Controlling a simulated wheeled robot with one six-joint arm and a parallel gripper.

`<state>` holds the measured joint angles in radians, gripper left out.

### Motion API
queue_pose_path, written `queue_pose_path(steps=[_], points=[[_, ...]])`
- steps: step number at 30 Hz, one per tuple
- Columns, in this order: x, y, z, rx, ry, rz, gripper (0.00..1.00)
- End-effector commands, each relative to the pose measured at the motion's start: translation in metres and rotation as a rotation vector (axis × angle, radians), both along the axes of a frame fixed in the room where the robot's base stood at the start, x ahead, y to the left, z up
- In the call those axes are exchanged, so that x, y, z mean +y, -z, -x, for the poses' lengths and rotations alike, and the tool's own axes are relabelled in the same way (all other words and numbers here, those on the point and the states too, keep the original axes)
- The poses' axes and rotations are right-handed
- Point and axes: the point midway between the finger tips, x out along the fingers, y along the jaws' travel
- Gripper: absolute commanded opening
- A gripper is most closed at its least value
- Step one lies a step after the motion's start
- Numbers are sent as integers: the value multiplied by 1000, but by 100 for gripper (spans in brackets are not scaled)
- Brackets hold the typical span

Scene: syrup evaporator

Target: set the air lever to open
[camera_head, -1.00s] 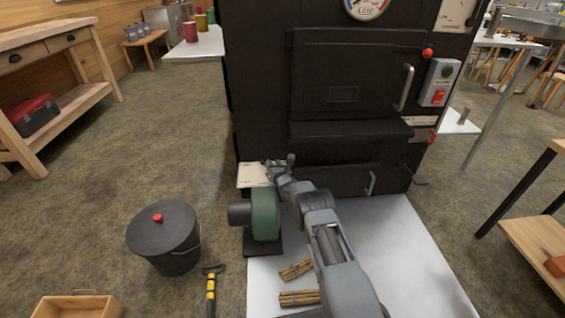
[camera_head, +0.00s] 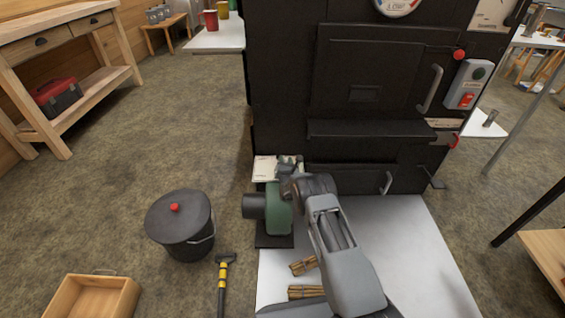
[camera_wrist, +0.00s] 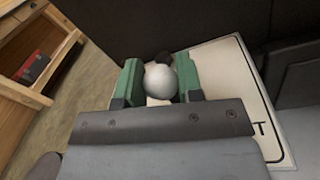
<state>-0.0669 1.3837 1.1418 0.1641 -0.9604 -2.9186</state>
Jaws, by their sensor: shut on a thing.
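A silver ball knob, the end of the air lever (camera_wrist: 160,82), sits between the green fingers of my gripper (camera_wrist: 162,84) in the wrist view. The gripper is shut on it. A white label plate (camera_wrist: 232,75) lies behind the knob, its lettering mostly hidden by my gripper. In the head view my gripper (camera_head: 289,163) is at the lower left of the black evaporator front (camera_head: 370,80), beside the white plate (camera_head: 263,168) and above the green blower (camera_head: 278,212). The lever itself is hidden there.
A black lidded bucket (camera_head: 182,225) and a yellow-banded tool (camera_head: 222,285) stand or lie left of the blower. Wood bundles (camera_head: 304,265) lie on the pale floor sheet (camera_head: 420,265) near my arm. A wooden box (camera_head: 92,295) is at the front left.

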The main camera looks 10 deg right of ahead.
Motion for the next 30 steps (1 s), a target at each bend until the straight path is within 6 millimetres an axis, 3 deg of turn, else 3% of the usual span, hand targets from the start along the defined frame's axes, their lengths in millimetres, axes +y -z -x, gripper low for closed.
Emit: queue_pose_path(steps=[1, 2, 9, 20, 25, 30], points=[[-2, 0, 1, -1, 4, -1, 0], [-2, 1, 1, -1, 4, -1, 36], [1, 1, 1, 1, 0, -1, 59], [2, -1, 6, 2, -2, -1, 59], [4, -4, 30, 4, -3, 0, 59], [6, -4, 67, 5, -2, -1, 59]])
